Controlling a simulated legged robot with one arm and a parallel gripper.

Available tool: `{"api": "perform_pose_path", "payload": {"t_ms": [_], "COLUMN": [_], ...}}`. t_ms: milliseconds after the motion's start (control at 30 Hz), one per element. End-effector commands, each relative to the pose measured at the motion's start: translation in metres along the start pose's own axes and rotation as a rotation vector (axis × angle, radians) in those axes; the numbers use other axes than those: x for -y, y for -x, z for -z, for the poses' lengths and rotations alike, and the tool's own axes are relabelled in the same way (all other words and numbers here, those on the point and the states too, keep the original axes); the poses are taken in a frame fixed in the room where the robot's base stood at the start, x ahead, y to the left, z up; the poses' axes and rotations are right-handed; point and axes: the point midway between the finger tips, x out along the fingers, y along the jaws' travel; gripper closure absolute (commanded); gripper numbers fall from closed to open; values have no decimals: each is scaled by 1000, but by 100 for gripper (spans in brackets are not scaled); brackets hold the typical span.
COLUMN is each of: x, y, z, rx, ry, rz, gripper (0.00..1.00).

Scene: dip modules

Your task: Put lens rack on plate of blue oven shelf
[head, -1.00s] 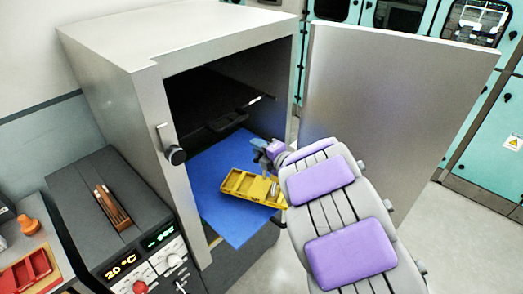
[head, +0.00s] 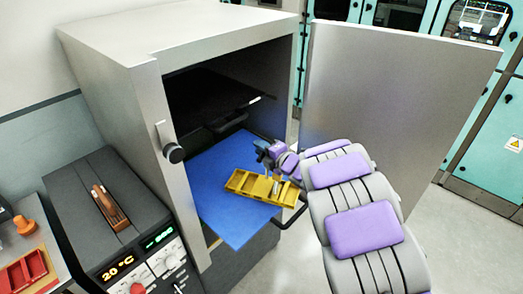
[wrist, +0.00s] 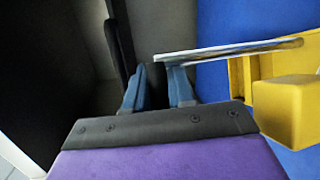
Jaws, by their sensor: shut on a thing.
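The lens rack is a long yellow tray (head: 243,183) with compartments, over the blue plate (head: 215,205) of the oven shelf. A thin pale metal strip (wrist: 225,50) runs from the rack to my gripper in the wrist view. My gripper (head: 262,148) stands at the plate's far right side and appears shut on this strip. Its blue fingers (wrist: 160,87) also show in the wrist view, with the yellow rack (wrist: 295,108) at right. I cannot tell whether the rack's underside touches the plate. The rack's right end reaches about the plate's right edge.
The grey oven (head: 120,110) is open, its door (head: 390,100) swung out to the right. A dark upper shelf (head: 215,98) hangs above the blue plate. A black handle (head: 291,216) juts from the plate's right edge. A control unit (head: 110,215) stands at left.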

Motion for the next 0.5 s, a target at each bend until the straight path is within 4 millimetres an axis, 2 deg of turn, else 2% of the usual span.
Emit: {"api": "perform_pose_path", "payload": {"t_ms": [100,133,200,367,500], "x": [-1,-1,-1,-1,-1], "y": [0,0,0,0,0], "z": [0,0,0,0,0], "rx": [0,0,0,0,0], "ry": [0,0,0,0,0], "rz": [-1,-1,-1,-1,-1], "gripper": [100,75,68,53,51]}}
